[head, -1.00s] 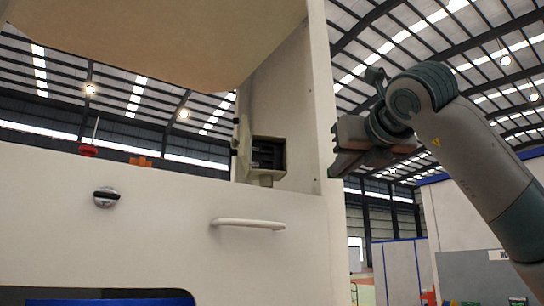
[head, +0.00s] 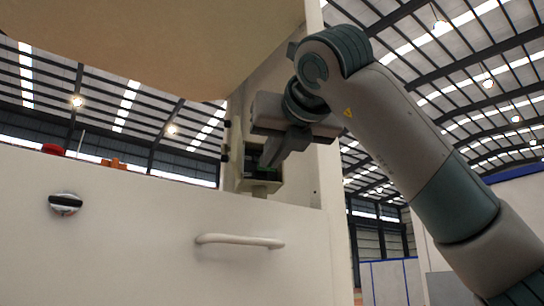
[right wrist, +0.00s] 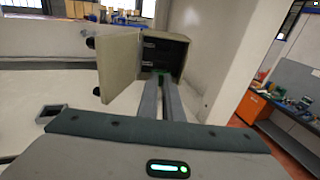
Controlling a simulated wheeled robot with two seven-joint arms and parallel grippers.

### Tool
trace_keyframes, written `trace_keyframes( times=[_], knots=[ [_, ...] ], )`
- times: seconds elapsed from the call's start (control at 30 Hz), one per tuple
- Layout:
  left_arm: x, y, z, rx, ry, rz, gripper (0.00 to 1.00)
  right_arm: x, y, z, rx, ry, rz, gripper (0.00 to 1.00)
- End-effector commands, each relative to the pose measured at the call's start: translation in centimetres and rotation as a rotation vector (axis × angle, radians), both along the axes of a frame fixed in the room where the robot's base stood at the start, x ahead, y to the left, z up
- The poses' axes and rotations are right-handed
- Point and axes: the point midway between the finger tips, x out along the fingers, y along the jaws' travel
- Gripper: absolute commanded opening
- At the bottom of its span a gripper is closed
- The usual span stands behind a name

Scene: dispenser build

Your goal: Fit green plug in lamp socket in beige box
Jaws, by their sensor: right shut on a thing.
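The beige box (head: 259,187) stands on the white machine's ledge with its door open to the left. In the right wrist view the box (right wrist: 181,55) shows its open door (right wrist: 118,65) and a dark inside with several small fittings. My right gripper (head: 270,158) reaches into the box's open front from the right. In the right wrist view its two fingers (right wrist: 161,82) are close together, shut on a small green plug (right wrist: 160,74), mostly hidden between the tips. I cannot tell which socket is the lamp socket or whether the plug touches it. My left gripper is not in view.
The white machine panel has a horizontal handle (head: 240,240) and a black-and-silver knob (head: 65,203). A white upright wall (head: 315,175) stands just right of the box. A beige overhang (head: 150,45) is above. An orange cabinet (right wrist: 250,108) is at the far right.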

Motion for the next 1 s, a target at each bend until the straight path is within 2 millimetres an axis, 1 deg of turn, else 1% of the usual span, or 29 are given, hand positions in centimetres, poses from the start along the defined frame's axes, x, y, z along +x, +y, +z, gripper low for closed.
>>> trace_keyframes(
  times=[0.13, 0.4, 0.47, 0.73, 1.0],
  knots=[
    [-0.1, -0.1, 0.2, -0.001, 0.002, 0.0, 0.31, 0.2, 0.1, 0.0, 0.0, 0.001, 0.0, 0.0],
    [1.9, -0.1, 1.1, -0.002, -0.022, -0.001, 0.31, 1.4, 0.4, 0.1, 0.0, 0.001, 0.001, 0.0],
    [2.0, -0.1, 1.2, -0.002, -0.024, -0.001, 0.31, 1.8, 0.5, 0.1, 0.001, 0.001, 0.0, 0.0],
    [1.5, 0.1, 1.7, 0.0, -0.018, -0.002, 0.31, 3.2, 0.9, 0.0, -0.001, 0.002, 0.0, 0.0],
    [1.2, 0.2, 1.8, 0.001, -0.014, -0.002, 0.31, 3.6, 1.0, 0.0, 0.0, 0.001, 0.0, 0.0]
  ],
)
